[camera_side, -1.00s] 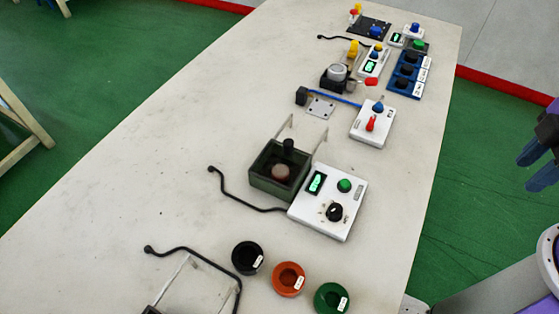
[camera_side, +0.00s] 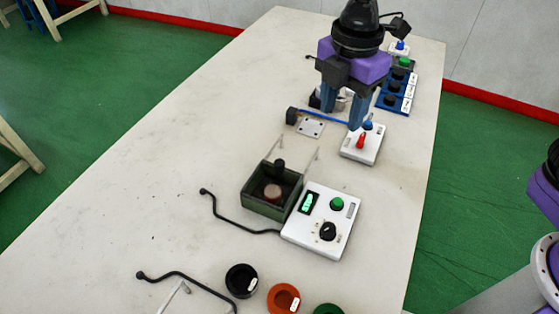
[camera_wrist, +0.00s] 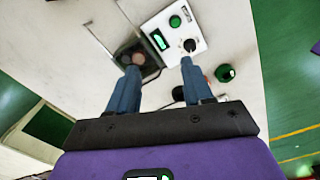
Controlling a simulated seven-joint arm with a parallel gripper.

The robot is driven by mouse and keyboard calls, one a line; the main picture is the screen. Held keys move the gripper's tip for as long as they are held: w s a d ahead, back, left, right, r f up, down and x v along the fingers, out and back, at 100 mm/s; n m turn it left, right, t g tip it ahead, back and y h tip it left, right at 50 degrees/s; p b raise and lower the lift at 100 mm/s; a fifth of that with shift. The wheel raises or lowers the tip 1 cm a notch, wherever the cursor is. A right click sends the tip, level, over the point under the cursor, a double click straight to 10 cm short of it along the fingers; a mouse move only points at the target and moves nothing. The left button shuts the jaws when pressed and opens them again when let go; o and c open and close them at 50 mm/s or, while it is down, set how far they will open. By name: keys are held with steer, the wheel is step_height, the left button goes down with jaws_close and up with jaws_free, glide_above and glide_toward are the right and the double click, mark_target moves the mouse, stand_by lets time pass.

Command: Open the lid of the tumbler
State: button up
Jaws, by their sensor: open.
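No object clearly recognisable as a tumbler shows; the likeliest is a dark green open-topped box (camera_side: 264,207) with a brown round piece (camera_side: 272,191) and a dark knob (camera_side: 279,163) inside, a clear raised panel behind it. Beside it is a white control box (camera_side: 319,222) with a green button and black dial. My gripper (camera_side: 343,112) is open and empty, pointing down above the table beyond the box. In the wrist view my gripper (camera_wrist: 160,66) has its blue fingers spread, the green box (camera_wrist: 124,48) and white box (camera_wrist: 205,27) beyond them.
Black (camera_side: 241,281), orange (camera_side: 284,299) and green (camera_side: 328,309) round cups stand at the front. A black bent rod (camera_side: 213,213) lies left of the box. A white unit with a red lever (camera_side: 361,143) stands near my fingers. The table's left side is clear.

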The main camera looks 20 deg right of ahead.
mark_target(279, 163)
steer(key=w+a+f+n, duration=0.1)
steer(key=w+a+n, duration=0.3)
steer(key=w+a, duration=0.35)
steer(key=f, duration=1.7)
steer(key=shift+s+a+f, duration=0.25)
steer(key=shift+s+a, duration=0.1)
steer(key=shift+a, duration=0.05)
